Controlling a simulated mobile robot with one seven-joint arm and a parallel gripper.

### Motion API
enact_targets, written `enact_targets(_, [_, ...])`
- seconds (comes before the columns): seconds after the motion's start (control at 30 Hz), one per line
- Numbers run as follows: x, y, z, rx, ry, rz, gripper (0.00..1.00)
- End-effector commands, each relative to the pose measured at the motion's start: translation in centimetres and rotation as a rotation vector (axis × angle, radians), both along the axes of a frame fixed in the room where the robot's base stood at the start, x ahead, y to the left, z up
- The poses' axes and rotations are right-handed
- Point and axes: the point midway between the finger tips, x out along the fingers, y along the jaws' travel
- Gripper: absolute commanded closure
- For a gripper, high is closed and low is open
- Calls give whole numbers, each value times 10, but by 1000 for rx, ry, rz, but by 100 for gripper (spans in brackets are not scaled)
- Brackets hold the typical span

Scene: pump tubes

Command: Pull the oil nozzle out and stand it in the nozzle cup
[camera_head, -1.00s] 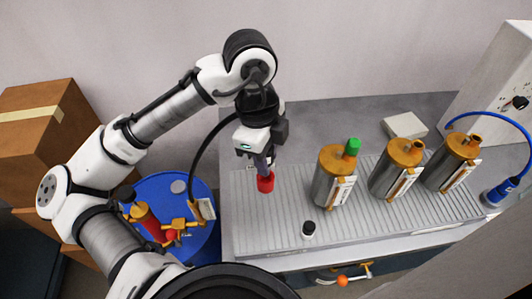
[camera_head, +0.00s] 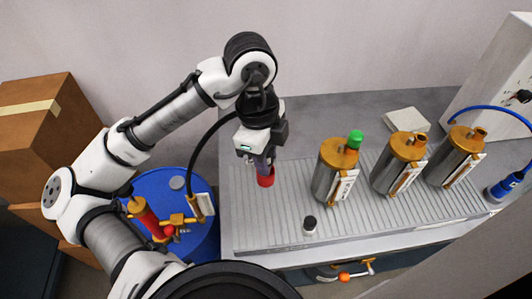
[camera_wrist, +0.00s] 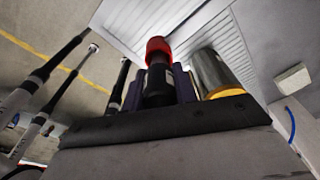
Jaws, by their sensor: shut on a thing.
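My gripper (camera_head: 262,160) is shut on the oil nozzle, directly above the red nozzle cup (camera_head: 267,179). The cup stands at the left part of the ribbed tray. In the wrist view my gripper's fingers (camera_wrist: 160,92) flank the dark nozzle (camera_wrist: 158,84), and the red cup (camera_wrist: 158,47) is in line with its far end. The nozzle's tip is at or inside the cup's mouth; how deep, I cannot tell. A black hose (camera_head: 196,148) curves from the nozzle down to the pump on the blue drum.
The blue drum (camera_head: 165,188) with its red and yellow pump stands left of the bench. Several canisters, including one with a green cap (camera_head: 335,172), stand right of the cup on the ribbed tray (camera_head: 370,228).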

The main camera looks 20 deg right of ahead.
Motion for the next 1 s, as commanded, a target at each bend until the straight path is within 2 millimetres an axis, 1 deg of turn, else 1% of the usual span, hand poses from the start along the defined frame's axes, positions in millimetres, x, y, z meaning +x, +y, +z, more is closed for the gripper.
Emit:
enact_targets(0.57, [0,0,-16,0,0,0,100])
enact_targets(0.6, [0,0,-15,0,-1,0,69])
enact_targets(0.7, [0,0,-15,1,-1,0,56])
enact_targets(0.77, [0,0,-15,1,-1,0,48])
enact_targets(0.8, [0,0,-15,1,-1,0,46])
enact_targets(1.0, [0,0,-15,1,-1,0,46])
